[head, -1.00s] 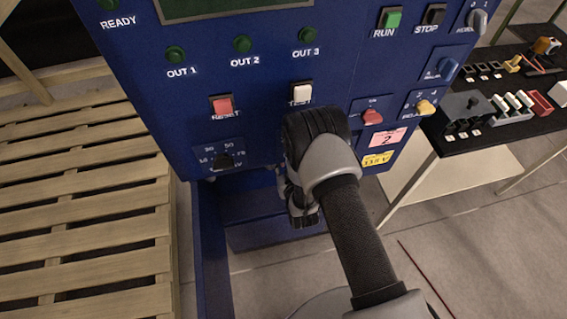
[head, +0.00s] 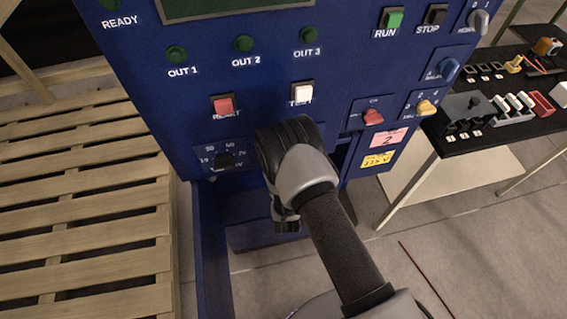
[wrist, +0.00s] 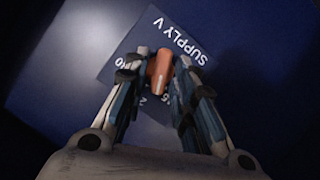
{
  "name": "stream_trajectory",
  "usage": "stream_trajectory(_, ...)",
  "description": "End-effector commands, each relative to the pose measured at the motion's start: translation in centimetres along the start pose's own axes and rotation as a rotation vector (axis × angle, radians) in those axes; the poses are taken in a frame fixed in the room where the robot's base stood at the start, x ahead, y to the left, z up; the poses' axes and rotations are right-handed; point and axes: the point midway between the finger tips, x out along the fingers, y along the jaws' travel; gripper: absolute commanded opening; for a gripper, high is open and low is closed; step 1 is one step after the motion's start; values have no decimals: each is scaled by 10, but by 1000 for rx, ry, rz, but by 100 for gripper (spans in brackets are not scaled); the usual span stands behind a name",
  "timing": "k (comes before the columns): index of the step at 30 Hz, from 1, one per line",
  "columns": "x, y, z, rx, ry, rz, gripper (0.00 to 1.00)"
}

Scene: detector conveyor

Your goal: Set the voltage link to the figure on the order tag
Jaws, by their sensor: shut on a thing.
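The voltage link, a small orange piece (wrist: 158,72), sits on a dark plate (wrist: 185,25) marked "SUPPLY V" in the wrist view. My gripper (wrist: 160,66) is shut on it, a finger on each side. Figures on the plate are partly hidden by the fingers. In the head view my arm covers the link and the fingertips at the lower part of the blue panel (head: 270,75). A yellow tag (head: 378,159) on the panel's lower right seems to read 115 V. A pink tag (head: 388,138) above it shows 2.
Close around my arm are the white TEST button (head: 302,93), the red RESET button (head: 223,106), a black dial (head: 224,160) and a red switch (head: 373,117). A black table (head: 500,135) with parts stands right. A slatted pallet (head: 85,200) lies left.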

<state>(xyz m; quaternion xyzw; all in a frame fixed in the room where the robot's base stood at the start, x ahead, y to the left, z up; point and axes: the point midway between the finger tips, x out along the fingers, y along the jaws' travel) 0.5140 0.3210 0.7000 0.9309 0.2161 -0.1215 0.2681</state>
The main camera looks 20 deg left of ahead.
Motion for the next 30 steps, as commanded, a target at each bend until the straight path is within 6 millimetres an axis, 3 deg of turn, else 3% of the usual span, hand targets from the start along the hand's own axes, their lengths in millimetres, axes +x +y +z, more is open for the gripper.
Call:
stream_trajectory(15,0,-6,3,-402,-3,164,0)
stream_trajectory(30,0,-6,4,-551,-4,227,0)
